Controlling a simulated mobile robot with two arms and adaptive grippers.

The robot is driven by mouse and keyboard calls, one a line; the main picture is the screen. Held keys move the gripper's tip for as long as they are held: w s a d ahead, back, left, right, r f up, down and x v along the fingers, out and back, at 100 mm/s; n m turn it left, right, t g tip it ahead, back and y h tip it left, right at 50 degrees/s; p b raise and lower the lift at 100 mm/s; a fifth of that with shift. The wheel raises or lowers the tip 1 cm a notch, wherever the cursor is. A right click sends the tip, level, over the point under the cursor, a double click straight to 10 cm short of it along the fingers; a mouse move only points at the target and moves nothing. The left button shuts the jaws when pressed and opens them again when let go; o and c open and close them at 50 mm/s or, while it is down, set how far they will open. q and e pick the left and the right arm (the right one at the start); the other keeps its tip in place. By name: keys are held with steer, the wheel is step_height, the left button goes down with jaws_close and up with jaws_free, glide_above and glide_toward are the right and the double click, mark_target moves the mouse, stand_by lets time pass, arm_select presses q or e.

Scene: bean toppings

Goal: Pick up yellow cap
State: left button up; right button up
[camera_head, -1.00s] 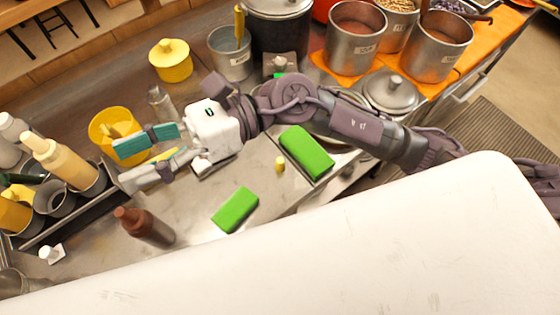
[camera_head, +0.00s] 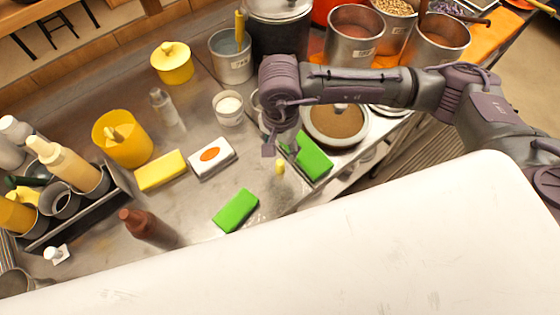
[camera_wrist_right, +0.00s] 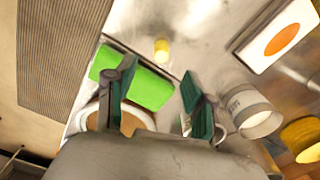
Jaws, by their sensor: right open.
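The yellow cap (camera_head: 280,167) is a small yellow cylinder on the steel counter, between two green blocks. It also shows in the right wrist view (camera_wrist_right: 161,48), ahead of the fingertips. My right gripper (camera_wrist_right: 158,92) is open and empty, its two green-padded fingers spread apart. In the head view my right wrist (camera_head: 279,95) is above and behind the cap, and the fingers are hard to make out there. The cap lies beyond the fingers and is not between them. My left gripper is not in view.
Green blocks lie on either side of the cap, one in front (camera_head: 236,210) and one behind (camera_head: 312,157). A white block with an orange oval (camera_head: 211,157) and a yellow block (camera_head: 161,171) lie to the left. A brown bottle (camera_head: 146,228) stands at front left. A white-filled cup (camera_head: 228,108) stands behind.

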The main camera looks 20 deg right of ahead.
mark_target(281, 161)
step_height(281, 161, down, 2)
steer(key=shift+f, duration=0.25)
steer(key=shift+f+p, duration=0.3)
steer(key=shift+p, duration=0.3)
step_height(281, 161, down, 4)
steer(key=shift+w+d+r+p, duration=0.1)
steer(key=shift+w+r+p, duration=0.1)
steer(key=shift+p, duration=0.7)
steer(key=shift+f, duration=0.5)
steer(key=c, duration=0.8)
